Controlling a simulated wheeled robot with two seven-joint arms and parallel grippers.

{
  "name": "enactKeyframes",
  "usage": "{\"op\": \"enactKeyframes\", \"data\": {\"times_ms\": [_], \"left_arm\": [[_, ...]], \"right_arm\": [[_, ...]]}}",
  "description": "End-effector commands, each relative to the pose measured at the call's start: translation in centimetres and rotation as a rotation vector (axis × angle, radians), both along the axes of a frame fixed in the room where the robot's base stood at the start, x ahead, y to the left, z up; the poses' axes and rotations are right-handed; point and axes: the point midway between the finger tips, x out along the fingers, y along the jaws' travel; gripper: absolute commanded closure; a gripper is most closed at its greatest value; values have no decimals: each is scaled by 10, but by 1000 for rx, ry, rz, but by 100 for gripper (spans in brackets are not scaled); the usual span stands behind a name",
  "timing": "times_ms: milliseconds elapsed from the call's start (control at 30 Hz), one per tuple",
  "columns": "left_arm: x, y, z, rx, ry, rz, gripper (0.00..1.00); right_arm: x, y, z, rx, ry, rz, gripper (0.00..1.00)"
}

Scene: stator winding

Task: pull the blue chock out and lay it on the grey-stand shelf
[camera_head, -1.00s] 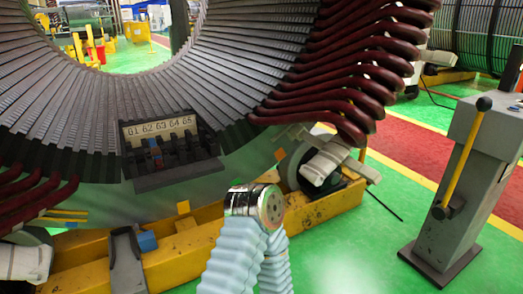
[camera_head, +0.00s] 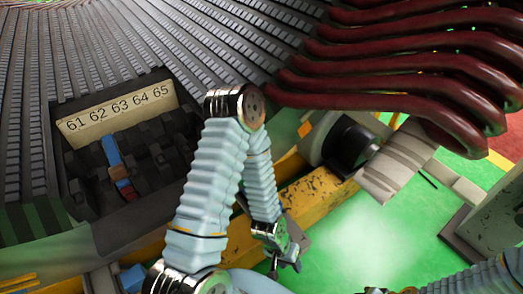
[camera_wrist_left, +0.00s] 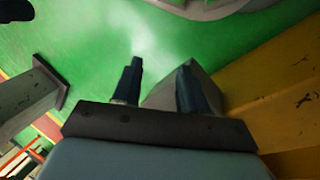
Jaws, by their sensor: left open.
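A small blue block (camera_head: 132,278) shows at the bottom left in the head view, beside a grey bracket (camera_head: 103,281) low by the yellow beam. Another narrow blue piece (camera_head: 113,152) sits in the dark slot box under the labels 61 to 65. I cannot tell for sure which is the chock. A grey stand (camera_head: 492,235) is partly in view at the right edge; its shelf is not clear. My left gripper (camera_head: 287,260) hangs beside the yellow beam, apart from both blue pieces. In the left wrist view its fingers (camera_wrist_left: 159,68) are apart, with a grey block (camera_wrist_left: 168,92) beyond them.
The stator's dark slots (camera_head: 190,50) and dark red coil ends (camera_head: 410,85) fill the top. The yellow beam (camera_head: 318,195) runs behind my left arm. A black roller (camera_head: 350,146) stands at its end. Green floor (camera_head: 350,235) is open to the right. My right arm (camera_head: 465,281) enters bottom right.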

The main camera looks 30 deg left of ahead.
Motion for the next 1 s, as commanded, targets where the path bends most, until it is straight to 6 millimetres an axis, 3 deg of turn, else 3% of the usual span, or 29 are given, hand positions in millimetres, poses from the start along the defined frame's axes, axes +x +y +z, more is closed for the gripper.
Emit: {"op": "enactKeyframes", "data": {"times_ms": [300,367,433,567,700,800,1000], "left_arm": [[0,0,0,0,1,-1,57],[0,0,0,1,0,-2,51],[8,5,1,15,-10,-24,51],[47,35,13,102,-40,-157,51],[102,81,62,226,-64,-336,51],[126,108,106,288,-64,-424,51],[144,145,180,352,-48,-523,51]], "right_arm": [[0,0,0,0,0,-1,57],[0,0,0,0,0,-1,50],[0,0,-2,-1,1,-1,40],[1,-2,-9,-3,-1,-4,40],[2,-5,-18,-8,-4,-9,40],[3,-7,-23,-10,-6,-12,40],[4,-9,-29,-13,-7,-15,40]]}}
